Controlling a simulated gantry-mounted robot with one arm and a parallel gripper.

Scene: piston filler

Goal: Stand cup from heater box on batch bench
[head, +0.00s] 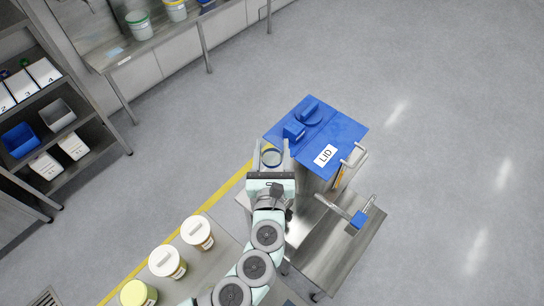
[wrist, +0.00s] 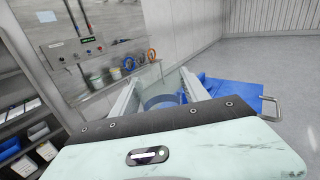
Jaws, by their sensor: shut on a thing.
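Which surface is the batch bench is not marked. A steel bench (head: 345,245) stands below the box, and another bench (head: 215,262) lies at lower left.
White-lidded tubs (head: 197,232) and a yellow-lidded tub (head: 138,293) stand on the lower-left bench. A blue-handled fitting (head: 358,219) sticks up at the steel bench. Shelving (head: 60,125) with bins stands at far left. Open floor (head: 200,150) lies left of the box.

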